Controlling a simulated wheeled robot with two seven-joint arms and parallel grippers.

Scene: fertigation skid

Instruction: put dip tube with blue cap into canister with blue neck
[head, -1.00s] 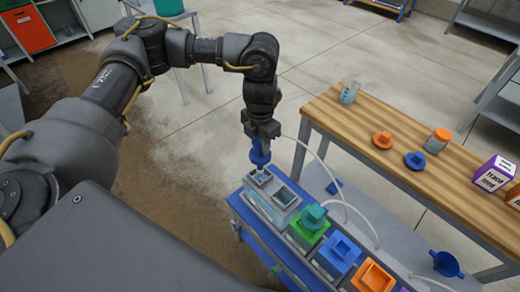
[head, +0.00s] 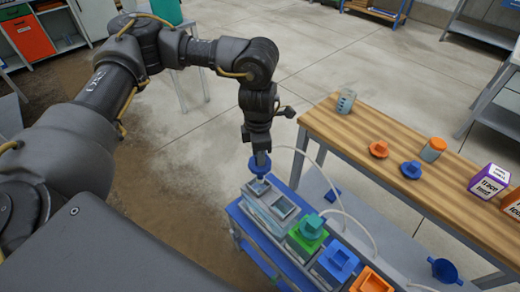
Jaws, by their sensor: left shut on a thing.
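My left gripper (head: 260,153) points down and is shut on the dip tube with the blue cap (head: 260,166). The cap sits just under the fingers, above the left opening of a grey two-hole holder (head: 263,214). Little of the tube shows below the cap; I cannot tell how much of it is inside the holder. The canister with the blue neck (head: 340,260) stands nearer in the same row, its square blue neck facing up. My right gripper is not in view.
Between holder and blue neck stands a canister with a green neck (head: 298,243) and teal cap (head: 312,226). An orange-necked canister (head: 371,281) follows. Pale hoses curve beside the row. The wooden bench (head: 350,135) at right holds loose caps, jars and boxes.

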